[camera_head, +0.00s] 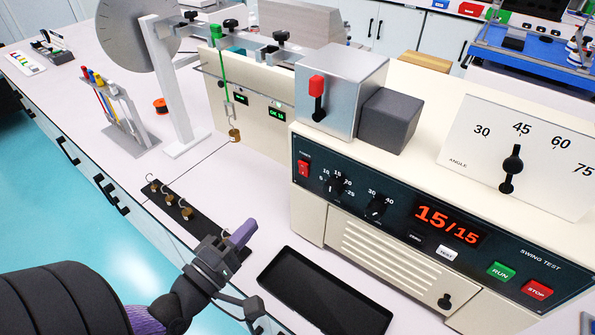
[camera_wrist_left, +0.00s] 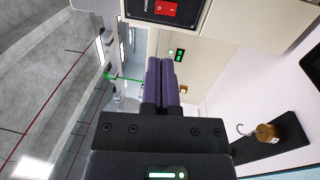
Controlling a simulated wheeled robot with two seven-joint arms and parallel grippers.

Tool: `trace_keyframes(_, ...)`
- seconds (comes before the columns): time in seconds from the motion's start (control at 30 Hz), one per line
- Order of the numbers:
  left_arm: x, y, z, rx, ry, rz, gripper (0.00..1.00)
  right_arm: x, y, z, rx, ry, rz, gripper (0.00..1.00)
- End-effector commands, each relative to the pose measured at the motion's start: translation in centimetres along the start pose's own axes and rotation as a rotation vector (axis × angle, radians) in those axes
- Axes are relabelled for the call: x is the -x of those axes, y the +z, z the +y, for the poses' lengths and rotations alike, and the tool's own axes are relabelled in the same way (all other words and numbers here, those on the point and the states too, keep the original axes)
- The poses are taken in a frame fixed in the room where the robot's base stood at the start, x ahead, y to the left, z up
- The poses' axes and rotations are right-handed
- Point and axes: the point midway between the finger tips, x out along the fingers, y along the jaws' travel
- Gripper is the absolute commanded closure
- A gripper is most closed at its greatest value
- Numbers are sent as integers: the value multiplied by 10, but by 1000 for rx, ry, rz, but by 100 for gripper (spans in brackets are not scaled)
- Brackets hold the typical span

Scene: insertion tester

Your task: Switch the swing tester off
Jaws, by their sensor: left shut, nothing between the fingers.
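The swing tester (camera_head: 400,150) is a beige machine with a dark front panel, and its red display (camera_head: 447,224) reads 15/15. Its red power rocker switch (camera_head: 304,168) is at the panel's left end; it also shows at the top of the left wrist view (camera_wrist_left: 166,9), partly cut off by the frame edge. Green RUN (camera_head: 501,271) and red STOP (camera_head: 537,290) buttons are at the panel's right end. My left gripper (camera_head: 243,233) has purple fingers, shut and empty, in front of the machine, left of and apart from the switch. The fingers also show in the left wrist view (camera_wrist_left: 160,64).
A black tray (camera_head: 322,292) lies in front of the machine. A dark strip (camera_head: 160,198) with several brass hooked weights (camera_head: 186,212) lies behind my left gripper. A stand with a grey disc (camera_head: 138,38) and a rack of coloured tools (camera_head: 118,115) are at the left.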

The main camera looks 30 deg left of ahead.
Motion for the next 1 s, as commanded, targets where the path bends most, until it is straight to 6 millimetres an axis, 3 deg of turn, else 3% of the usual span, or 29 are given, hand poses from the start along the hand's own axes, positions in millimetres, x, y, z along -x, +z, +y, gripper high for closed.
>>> trace_keyframes(0.17, -13, 0, 0, -3, 3, 0, 100, 0, 0, 1, 1, 2, -1, 100)
trace_keyframes(0.7, -122, 0, 0, -4, 2, -1, 100, -1, 0, 3, 3, 4, 1, 100)
trace_keyframes(1.0, -141, 0, 0, -4, -1, -1, 100, -2, 0, 3, 3, 4, 2, 100)
